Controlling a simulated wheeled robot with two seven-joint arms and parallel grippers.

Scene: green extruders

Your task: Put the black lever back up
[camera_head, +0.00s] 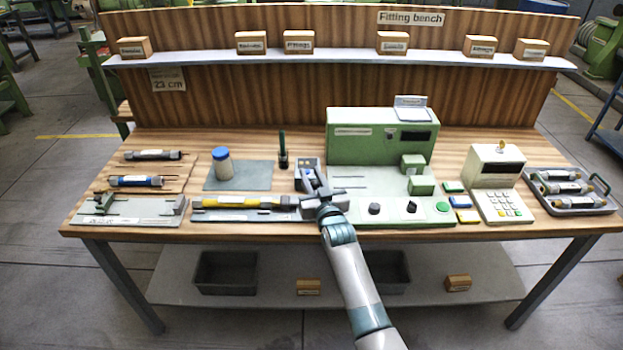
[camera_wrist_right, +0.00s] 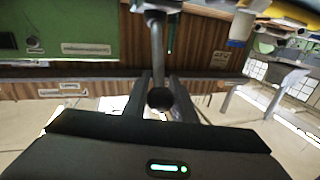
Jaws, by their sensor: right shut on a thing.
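My right gripper (camera_head: 322,196) is at the middle of the bench, just left of the green machine. In the right wrist view its two fingers (camera_wrist_right: 161,98) are closed around the lever's black round knob (camera_wrist_right: 160,98). The lever's grey rod (camera_wrist_right: 157,42) runs from the knob to the top of that view. In the head view my gripper and wrist hide most of the lever. A small grey-blue unit (camera_head: 303,178) stands right behind the gripper. A fixture holding a long yellow tube (camera_head: 240,202) lies to its left. My left gripper is not in view.
The green machine (camera_head: 365,150), with knobs on its front plate, stands close on the right. A blue-capped jar (camera_head: 222,165) stands on a grey-green mat (camera_head: 255,178) behind the fixture. A tray of parts (camera_head: 555,211) is at far right.

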